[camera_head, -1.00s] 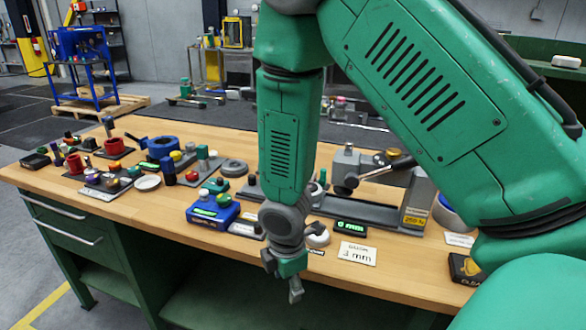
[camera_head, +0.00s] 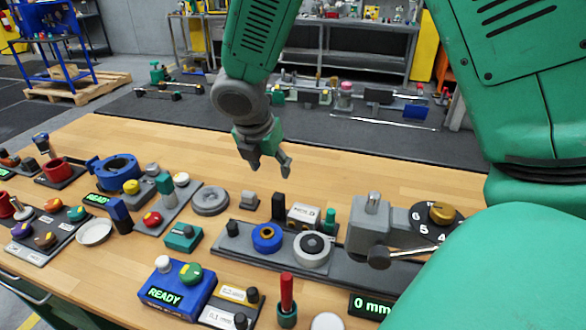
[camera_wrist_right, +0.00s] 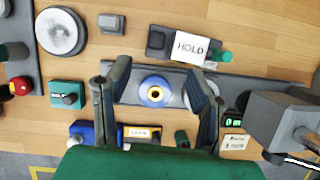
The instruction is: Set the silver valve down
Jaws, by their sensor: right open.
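A silver round part with a dark centre (camera_head: 312,248), seemingly the silver valve, sits on the grey rail fixture (camera_head: 345,273) beside a blue ring (camera_head: 266,238). My right gripper (camera_head: 270,168) is open and empty above the bench, with its fingers pointing down. In the right wrist view the blue ring (camera_wrist_right: 155,91) shows between the spread fingers. The silver part (camera_wrist_right: 196,88) there is mostly hidden behind the right-hand finger. A flat silver-grey disc (camera_head: 210,200) lies on the wood left of the fixture. My left gripper is not in view.
A grey clamp block with a lever (camera_head: 368,225) and a numbered dial (camera_head: 438,213) stands on the right. A blue READY box (camera_head: 178,288) and a red-handled tool (camera_head: 287,295) are in front. Bare wood (camera_head: 330,175) lies behind the fixture.

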